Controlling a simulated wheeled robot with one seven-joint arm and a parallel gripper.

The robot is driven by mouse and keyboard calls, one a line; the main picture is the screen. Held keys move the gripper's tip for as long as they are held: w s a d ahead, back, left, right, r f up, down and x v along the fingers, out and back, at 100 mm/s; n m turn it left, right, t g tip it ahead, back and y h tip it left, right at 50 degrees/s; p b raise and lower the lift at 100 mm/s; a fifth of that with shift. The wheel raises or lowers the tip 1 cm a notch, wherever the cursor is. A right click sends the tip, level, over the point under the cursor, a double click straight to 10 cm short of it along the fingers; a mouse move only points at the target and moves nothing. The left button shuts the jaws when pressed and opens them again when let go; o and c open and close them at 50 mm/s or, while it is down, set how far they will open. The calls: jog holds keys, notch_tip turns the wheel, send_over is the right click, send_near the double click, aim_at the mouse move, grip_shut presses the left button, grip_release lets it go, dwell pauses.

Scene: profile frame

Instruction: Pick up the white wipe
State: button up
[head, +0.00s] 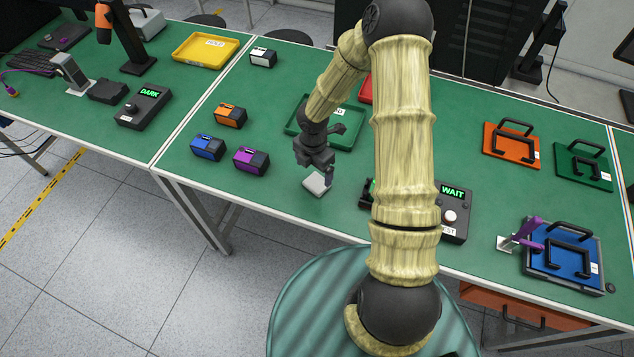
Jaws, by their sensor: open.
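The white wipe (316,185) is a small pale square lying flat on the green table near its front edge, in the middle of the head view. My gripper (318,178) is open and points down right at the wipe. One finger shows at the wipe's right side; the other finger is hard to make out. From this view I cannot tell whether the fingers touch the wipe. The gripper body covers the wipe's far edge.
A green tray (345,139) lies just behind my gripper. Purple (251,160), blue (207,147) and orange (230,115) blocks stand to the left. A control box marked WAIT (455,195) is to the right, partly behind my arm. The table's front edge is close.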

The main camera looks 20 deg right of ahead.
aim_at(316, 183)
jog(key=shift+f, duration=0.4)
jog(key=shift+s+d+f+p, duration=0.15)
jog(key=shift+f+p, duration=0.15)
jog(key=shift+f, duration=1)
jog(key=shift+s+d+f+p, duration=0.1)
jog(key=shift+f+p, duration=0.15)
jog(key=shift+f, duration=1.05)
jog(key=c, duration=1.1)
notch_tip(316, 183, up, 10)
jog(key=shift+r+b, duration=0.1)
jog(key=shift+b, duration=0.25)
